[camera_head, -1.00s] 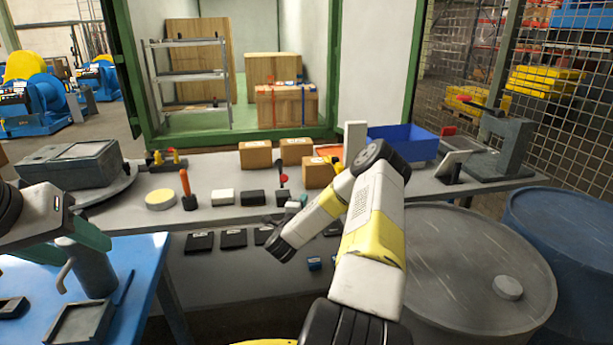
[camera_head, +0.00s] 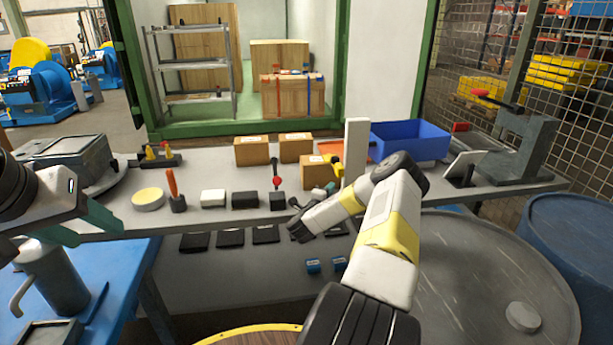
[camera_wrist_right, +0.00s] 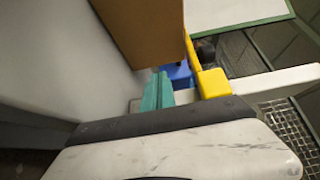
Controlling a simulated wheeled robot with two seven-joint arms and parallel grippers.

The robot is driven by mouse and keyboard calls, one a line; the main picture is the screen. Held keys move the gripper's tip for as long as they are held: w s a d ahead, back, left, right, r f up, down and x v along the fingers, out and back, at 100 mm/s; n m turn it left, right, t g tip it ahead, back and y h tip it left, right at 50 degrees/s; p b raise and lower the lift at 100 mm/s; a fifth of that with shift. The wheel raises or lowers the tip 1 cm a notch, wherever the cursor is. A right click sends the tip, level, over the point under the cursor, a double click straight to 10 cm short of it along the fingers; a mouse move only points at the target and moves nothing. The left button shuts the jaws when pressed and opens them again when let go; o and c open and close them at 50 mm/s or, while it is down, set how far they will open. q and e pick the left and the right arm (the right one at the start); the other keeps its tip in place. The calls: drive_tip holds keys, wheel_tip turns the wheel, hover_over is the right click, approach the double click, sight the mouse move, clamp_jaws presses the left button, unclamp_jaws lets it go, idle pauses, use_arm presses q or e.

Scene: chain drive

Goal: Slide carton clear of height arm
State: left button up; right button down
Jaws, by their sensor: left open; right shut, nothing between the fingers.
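A brown carton (camera_head: 316,171) stands on the grey bench beside a white upright post (camera_head: 355,150). A yellow arm piece (camera_head: 338,167) is at the carton's right side, near the post; I take it as the height arm. In the right wrist view the carton (camera_wrist_right: 145,28) is close above the teal fingertips, with the yellow piece (camera_wrist_right: 212,82) to their right. My right gripper (camera_head: 331,187) is shut and empty just in front of the carton; contact cannot be told. My left gripper (camera_head: 85,226) is open and empty at the left, over the blue table.
Two more cartons (camera_head: 252,150) (camera_head: 296,147) stand behind to the left. Small black and white blocks (camera_head: 213,198) and an orange-handled tool (camera_head: 173,188) line the bench front. A grey drum (camera_head: 490,280) is at lower right.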

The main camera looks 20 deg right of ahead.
sight(331, 175)
drive_tip(key=w, duration=0.1)
drive_tip(key=w+d, duration=0.2)
drive_tip(key=w, duration=0.1)
drive_tip(key=shift+w, duration=0.85)
